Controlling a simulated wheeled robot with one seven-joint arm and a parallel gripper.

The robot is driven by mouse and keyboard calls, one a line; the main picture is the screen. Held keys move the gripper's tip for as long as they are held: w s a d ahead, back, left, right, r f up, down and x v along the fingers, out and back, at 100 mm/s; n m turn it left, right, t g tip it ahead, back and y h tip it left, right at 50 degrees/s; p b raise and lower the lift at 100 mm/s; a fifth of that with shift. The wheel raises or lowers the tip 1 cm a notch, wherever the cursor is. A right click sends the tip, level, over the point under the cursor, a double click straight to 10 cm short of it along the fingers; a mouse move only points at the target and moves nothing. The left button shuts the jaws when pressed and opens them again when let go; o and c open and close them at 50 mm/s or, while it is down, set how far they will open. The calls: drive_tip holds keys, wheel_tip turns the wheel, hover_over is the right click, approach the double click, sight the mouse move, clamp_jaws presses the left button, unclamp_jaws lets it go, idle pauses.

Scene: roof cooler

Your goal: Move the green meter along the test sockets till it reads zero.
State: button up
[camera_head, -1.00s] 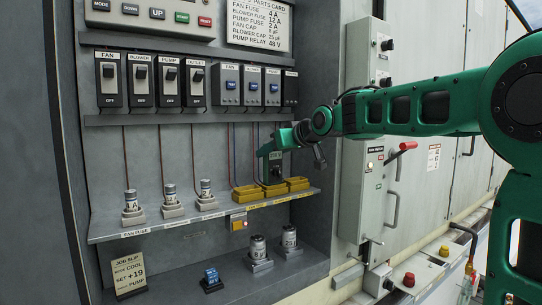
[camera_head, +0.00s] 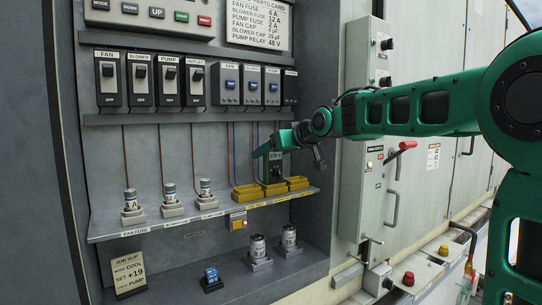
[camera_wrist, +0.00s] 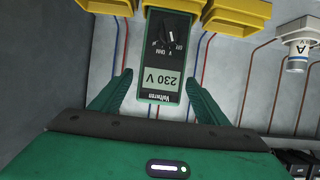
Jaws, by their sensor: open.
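The green meter (camera_head: 274,172) stands at the middle of three yellow test sockets on the shelf. In the wrist view the meter (camera_wrist: 163,62) appears upside down, with a dial and a display reading 230 V. Its lower end meets the middle yellow socket (camera_wrist: 184,4); the contact itself is hidden. The left socket (camera_head: 246,194) and right socket (camera_head: 298,184) are empty. My gripper (camera_wrist: 158,82) is open, with one finger on each side of the meter and a small gap visible beside it.
Several grey fuse holders (camera_head: 172,208) stand left on the same shelf (camera_head: 160,226). Switches (camera_head: 140,85) line the panel above, and wires run down behind the meter. Capacitors (camera_head: 258,248) stand below. A side box (camera_head: 372,190) with a red-handled lever (camera_head: 400,150) is on the right.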

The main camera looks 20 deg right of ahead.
drive_tip(key=v, duration=1.1)
drive_tip(key=s+d+f+m+g+h, duration=0.25)
drive_tip(key=s+d+f, duration=0.4)
drive_tip(key=f, duration=0.35)
drive_tip(key=s+d+f+m+g+h, duration=0.25)
drive_tip(key=s+d+f, duration=0.35)
drive_tip(key=f, duration=0.4)
drive_tip(key=s+f+m+g, duration=0.1)
drive_tip(key=s+f+g, duration=0.1)
drive_tip(key=s+f, duration=0.3)
drive_tip(key=s+d+f+m+g, duration=0.1)
drive_tip(key=s+f, duration=0.4)
drive_tip(key=s, duration=0.8)
drive_tip(key=s+f+m+g+y, duration=0.1)
drive_tip(key=s+f+m+g, duration=0.2)
drive_tip(key=s, duration=0.7)
wheel_tip(320, 180, down, 3)
drive_tip(key=shift+d+g, duration=0.3)
drive_tip(key=shift+g, duration=0.7)
